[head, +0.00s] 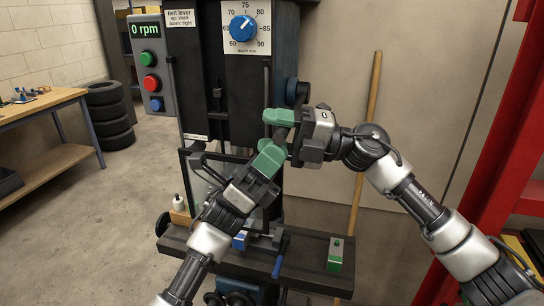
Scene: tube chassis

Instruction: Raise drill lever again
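The drill press (230,110) stands upright in front of me. A round dark hub (297,92) with a bluish face sticks out on its right side. My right gripper (280,133) has green fingertips and reaches in from the right at mid-height of the machine. My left gripper (268,158), also green-tipped, comes up from below and is right beside it. A short dark bar (284,131) shows between the two grippers. It may be part of the drill lever, but the grippers cover most of it. Whether either gripper is closed on it is hidden.
A panel (158,101) shows 0 rpm above green, red and blue buttons. The blue depth dial (243,28) is above. The drill table (308,258) carries a vise and a green block (335,256). A wooden pole (365,130) and red frame (500,140) stand right.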

